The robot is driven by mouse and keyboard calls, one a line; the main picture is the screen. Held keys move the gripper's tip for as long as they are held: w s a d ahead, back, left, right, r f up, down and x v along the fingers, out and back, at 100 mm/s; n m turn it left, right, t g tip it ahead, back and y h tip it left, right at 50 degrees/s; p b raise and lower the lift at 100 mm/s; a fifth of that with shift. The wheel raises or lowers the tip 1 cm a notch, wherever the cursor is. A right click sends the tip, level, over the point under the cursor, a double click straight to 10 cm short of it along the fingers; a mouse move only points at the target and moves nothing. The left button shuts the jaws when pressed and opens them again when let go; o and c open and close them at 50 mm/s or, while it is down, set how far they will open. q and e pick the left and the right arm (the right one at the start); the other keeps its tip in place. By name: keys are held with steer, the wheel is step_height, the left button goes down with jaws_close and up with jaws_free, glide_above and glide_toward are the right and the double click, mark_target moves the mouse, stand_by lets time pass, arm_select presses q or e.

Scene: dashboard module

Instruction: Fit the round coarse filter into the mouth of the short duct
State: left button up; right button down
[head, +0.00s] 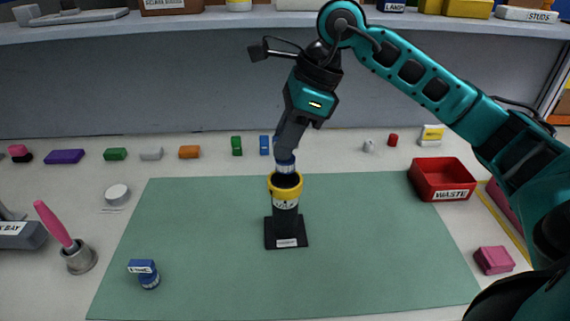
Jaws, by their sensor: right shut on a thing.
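The duct (286,222) stands upright on a square black base on the green mat, with a yellow ring around its open top and a white label. My right gripper (285,153) comes down from above and is shut on a small round blue piece with a white band (285,166), which looks like the filter. The piece is right over the duct's mouth, its lower end at or just inside the yellow rim; I cannot tell how deep. A similar blue and white round piece (147,275) with a tag lies at the mat's front left. My left gripper is out of view.
A red waste bin (441,179) stands at the right back. A pink-handled brush in a cup (77,252) is at the left. Several small coloured blocks line the back, below a shelf (200,25). The green mat (380,240) is mostly clear.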

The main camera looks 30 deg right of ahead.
mark_target(285, 163)
steer(key=shift+f, duration=2.4)
steer(key=shift+f, duration=0.1)
steer(key=shift+f+b, duration=0.15)
steer(key=shift+b, duration=0.25)
steer(key=c, duration=1)
jaws_free()
steer(key=shift+r+p, duration=0.3)
steer(key=v, duration=1.2)
steer(key=shift+p, duration=0.3)
